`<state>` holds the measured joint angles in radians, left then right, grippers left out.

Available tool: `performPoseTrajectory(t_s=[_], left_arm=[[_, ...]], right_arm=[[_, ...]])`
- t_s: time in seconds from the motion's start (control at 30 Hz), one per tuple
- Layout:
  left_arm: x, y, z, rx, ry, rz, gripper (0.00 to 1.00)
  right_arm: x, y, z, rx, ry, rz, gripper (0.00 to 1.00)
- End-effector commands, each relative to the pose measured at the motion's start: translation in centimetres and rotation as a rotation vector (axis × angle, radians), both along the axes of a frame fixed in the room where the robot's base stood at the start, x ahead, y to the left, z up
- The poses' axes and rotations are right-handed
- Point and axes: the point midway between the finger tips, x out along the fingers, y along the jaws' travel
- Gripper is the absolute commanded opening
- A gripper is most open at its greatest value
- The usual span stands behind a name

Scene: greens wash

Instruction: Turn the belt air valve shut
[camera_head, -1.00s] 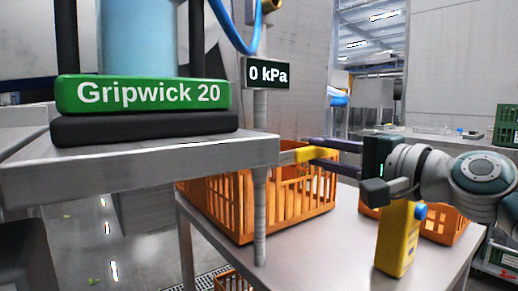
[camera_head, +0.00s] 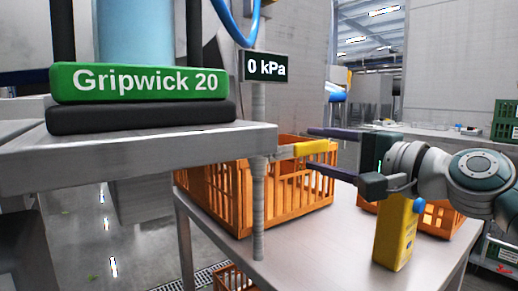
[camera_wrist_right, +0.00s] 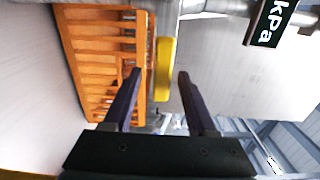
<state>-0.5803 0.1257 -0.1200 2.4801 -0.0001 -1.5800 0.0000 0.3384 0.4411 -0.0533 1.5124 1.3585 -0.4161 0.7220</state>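The air valve's yellow lever (camera_head: 312,147) sticks out to the right from the grey upright pipe (camera_head: 258,190), below the "0 kPa" display (camera_head: 265,67). My right gripper (camera_head: 311,149) is open, with its two dark fingers above and below the lever in the head view. In the right wrist view the yellow lever (camera_wrist_right: 163,68) lies between the tips of the open fingers (camera_wrist_right: 158,75), with a gap visible to the right finger. Contact with the left finger cannot be told. My left gripper is not in view.
An orange crate (camera_head: 240,205) stands on the metal table (camera_head: 330,245) behind the pipe. A yellow container (camera_head: 397,232) stands below my right wrist, with another orange crate (camera_head: 440,222) behind it. The green "Gripwick 20" block (camera_head: 140,82) sits on a grey ledge (camera_head: 140,152) at left.

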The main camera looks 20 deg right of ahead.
Motion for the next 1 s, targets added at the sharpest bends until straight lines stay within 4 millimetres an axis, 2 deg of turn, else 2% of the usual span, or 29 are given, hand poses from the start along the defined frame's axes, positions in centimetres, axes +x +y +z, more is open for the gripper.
performPoseTrajectory(t_s=[0.2, 0.33, 0.7, 0.83, 1.0], left_arm=[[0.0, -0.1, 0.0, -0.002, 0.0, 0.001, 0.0], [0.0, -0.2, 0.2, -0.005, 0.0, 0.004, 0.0], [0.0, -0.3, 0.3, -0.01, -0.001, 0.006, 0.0], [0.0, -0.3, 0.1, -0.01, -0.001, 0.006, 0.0], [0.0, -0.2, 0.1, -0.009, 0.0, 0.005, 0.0]], right_arm=[[-0.1, 0.0, 0.1, -0.001, -0.003, 0.0, 0.57], [-1.0, -0.4, 0.1, -0.001, -0.001, -0.001, 0.57], [-7.0, -2.5, -0.1, -0.003, 0.001, 0.0, 0.57], [-8.4, -3.1, -0.1, 0.0, 0.001, -0.001, 0.57], [-9.3, -3.4, 0.0, -0.002, -0.001, 0.0, 0.57]])
